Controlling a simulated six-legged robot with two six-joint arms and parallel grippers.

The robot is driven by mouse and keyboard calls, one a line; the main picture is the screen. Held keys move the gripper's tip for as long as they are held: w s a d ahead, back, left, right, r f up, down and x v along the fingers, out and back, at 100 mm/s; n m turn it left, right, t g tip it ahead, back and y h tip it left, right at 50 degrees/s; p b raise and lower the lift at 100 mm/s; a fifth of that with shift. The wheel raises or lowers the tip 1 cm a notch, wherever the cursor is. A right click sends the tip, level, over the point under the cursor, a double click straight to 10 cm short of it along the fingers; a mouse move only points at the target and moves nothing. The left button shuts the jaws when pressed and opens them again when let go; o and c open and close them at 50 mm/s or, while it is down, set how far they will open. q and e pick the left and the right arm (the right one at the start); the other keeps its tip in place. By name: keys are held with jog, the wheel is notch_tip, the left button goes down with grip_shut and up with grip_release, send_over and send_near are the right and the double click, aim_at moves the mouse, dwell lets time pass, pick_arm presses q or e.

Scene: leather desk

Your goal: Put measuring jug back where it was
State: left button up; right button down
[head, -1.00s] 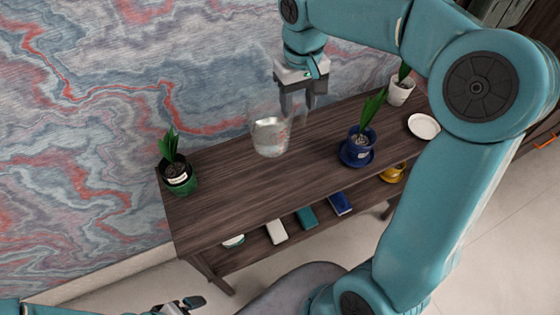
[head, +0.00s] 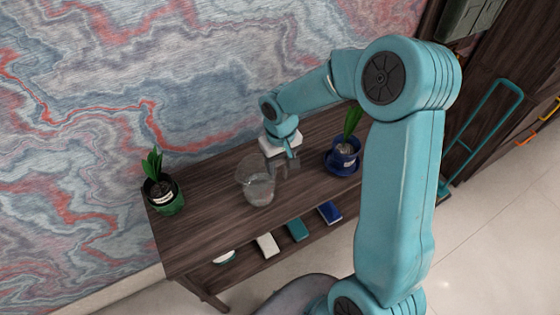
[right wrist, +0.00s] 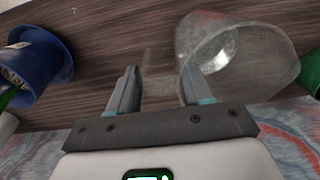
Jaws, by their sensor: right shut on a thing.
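The clear measuring jug (head: 257,188) stands upright on the dark wooden table (head: 205,215), near its middle, in the head view. In the right wrist view the transparent jug (right wrist: 238,55) is at the upper right, its handle reaching between my fingers. My right gripper (head: 284,166) is low over the tabletop, on the right side of the jug. It is shut on the jug's handle, as the right wrist view of the gripper (right wrist: 158,82) also shows. Whether the jug touches the tabletop is hard to tell. My left gripper is not in view.
A green potted plant (head: 165,196) stands at the table's left end. A blue potted plant (head: 343,152) stands close to the right of my gripper. Books (head: 297,230) lie on the lower shelf. The marbled wall (head: 150,80) rises behind. Tabletop between jug and green pot is clear.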

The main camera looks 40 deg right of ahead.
jog(key=shift+s+r, duration=0.1)
jog(key=shift+c, duration=2.4)
grip_release()
jog(key=shift+f, duration=0.2)
jog(key=shift+r, duration=0.1)
